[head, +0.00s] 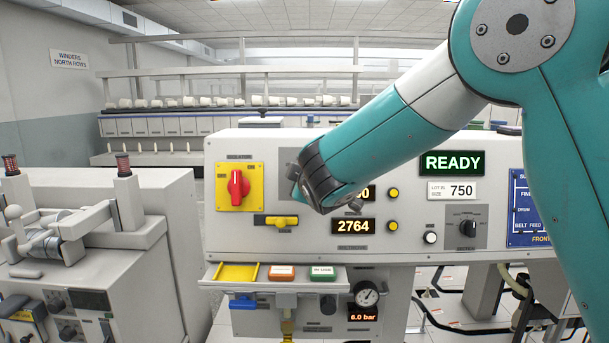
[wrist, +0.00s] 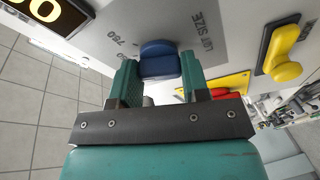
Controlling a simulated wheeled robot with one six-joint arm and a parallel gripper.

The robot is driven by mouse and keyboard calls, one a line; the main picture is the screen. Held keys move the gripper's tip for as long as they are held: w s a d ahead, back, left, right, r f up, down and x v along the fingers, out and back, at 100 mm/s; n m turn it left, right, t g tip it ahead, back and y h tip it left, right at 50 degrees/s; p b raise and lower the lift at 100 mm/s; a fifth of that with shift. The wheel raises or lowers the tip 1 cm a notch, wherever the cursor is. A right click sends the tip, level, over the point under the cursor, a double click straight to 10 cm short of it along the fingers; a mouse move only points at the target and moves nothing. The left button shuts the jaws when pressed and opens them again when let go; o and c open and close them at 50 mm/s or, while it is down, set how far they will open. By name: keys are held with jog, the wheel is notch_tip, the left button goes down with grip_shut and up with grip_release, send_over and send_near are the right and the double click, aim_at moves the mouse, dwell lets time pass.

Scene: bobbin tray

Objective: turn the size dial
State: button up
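The knob's pointer is hidden. In the head view my gripper (head: 300,185) is at the machine's front panel, and my wrist hides the dial. A sign on the panel reads LOT SIZE 750 (head: 452,190).
Left of the dial in the head view are a red rotary switch (head: 236,188) on a yellow plate and a yellow lever (head: 280,221). Displays, buttons and a black dial (head: 468,228) are to the right. A shallow tray (head: 207,276) juts out below.

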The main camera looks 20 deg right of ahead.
jog(key=shift+c, duration=1.1)
jog(key=shift+f+b, duration=0.1)
jog(key=shift+b, duration=0.3)
jog(key=m+b, duration=0.1)
jog(key=b, duration=0.1)
jog(key=m+b, duration=0.1)
jog(key=b, duration=0.1)
jog(key=shift+f+t+b, duration=0.3)
jog(key=shift+f+b, duration=0.05)
jog(key=shift+b, duration=0.05)
jog(key=m+h+b, duration=0.1)
jog(key=m+b, duration=0.3)
jog(key=b, duration=0.2)
jog(key=shift+a+r+m+b, duration=0.1)
jog(key=shift+m+b, duration=0.2)
jog(key=shift+r+m+h+b, duration=0.2)
jog(key=shift+m+h+b, duration=0.3)
jog(key=shift+m+b, duration=0.6)
jog(key=shift+r, duration=0.1)
jog(key=o, duration=0.9)
